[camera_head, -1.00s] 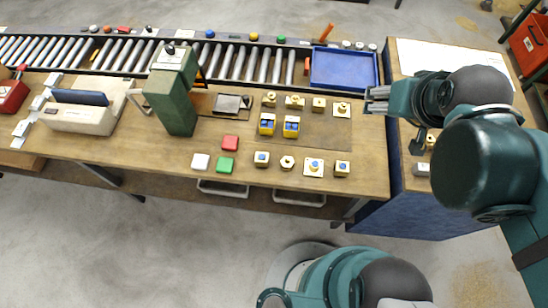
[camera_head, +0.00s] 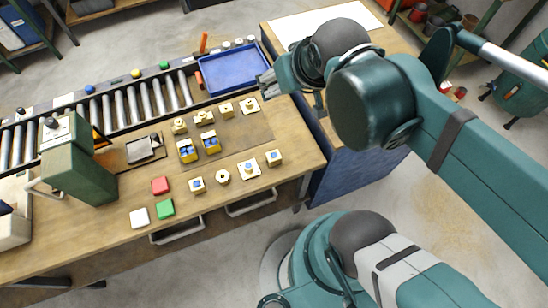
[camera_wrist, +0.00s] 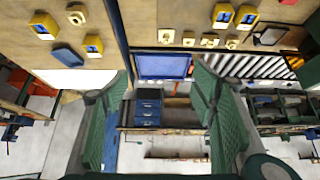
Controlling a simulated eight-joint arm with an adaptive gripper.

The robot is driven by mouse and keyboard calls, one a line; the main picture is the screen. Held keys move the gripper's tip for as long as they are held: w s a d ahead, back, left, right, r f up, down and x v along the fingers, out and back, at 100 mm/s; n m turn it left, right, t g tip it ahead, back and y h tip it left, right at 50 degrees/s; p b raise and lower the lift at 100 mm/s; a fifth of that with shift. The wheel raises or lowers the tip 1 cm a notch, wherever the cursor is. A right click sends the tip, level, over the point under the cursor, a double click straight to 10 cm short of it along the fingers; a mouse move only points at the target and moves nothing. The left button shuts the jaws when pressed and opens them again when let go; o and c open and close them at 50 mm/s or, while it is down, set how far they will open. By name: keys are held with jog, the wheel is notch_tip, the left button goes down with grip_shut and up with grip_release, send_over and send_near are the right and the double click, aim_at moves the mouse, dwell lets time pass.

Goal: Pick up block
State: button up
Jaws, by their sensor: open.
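Several small brass-coloured blocks stand on the wooden workbench (camera_head: 110,225); which one is the task's block I cannot tell. Two yellow blocks with blue fillings (camera_head: 187,151) (camera_head: 211,142) stand mid-group. Smaller pale brass pieces stand in a back row (camera_head: 203,117) and a front row (camera_head: 222,177). Flat red (camera_head: 160,185), green (camera_head: 165,208) and white (camera_head: 139,218) blocks lie to the left. My gripper (camera_head: 267,83) is near the bench's back right corner, apart from every block. In the wrist view its fingers (camera_wrist: 160,80) are spread with nothing between them.
A blue tray (camera_head: 235,74) lies just behind my gripper. A roller conveyor (camera_head: 140,100) runs along the back. A green machine (camera_head: 80,170) stands at the left. A second bench with a blue side (camera_head: 345,165) stands right. The bench front is mostly clear.

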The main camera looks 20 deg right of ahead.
jog(key=shift+c, duration=0.6)
jog(key=c, duration=0.3)
jog(key=shift+f, duration=0.15)
jog(key=n+g+h+b, duration=0.4)
jog(key=n+g+b, duration=0.3)
jog(key=n+b, duration=0.7)
send_near(274, 158)
jog(key=w+f+n+p, duration=0.1)
jog(key=n+p, duration=0.2)
jog(key=shift+d+f+n+h, duration=0.15)
jog(key=shift+f+n, duration=0.1)
jog(key=shift+f, duration=0.15)
jog(key=shift+d+f+n+h, duration=0.15)
jog(key=shift+f+n, duration=0.1)
jog(key=shift+f, duration=0.15)
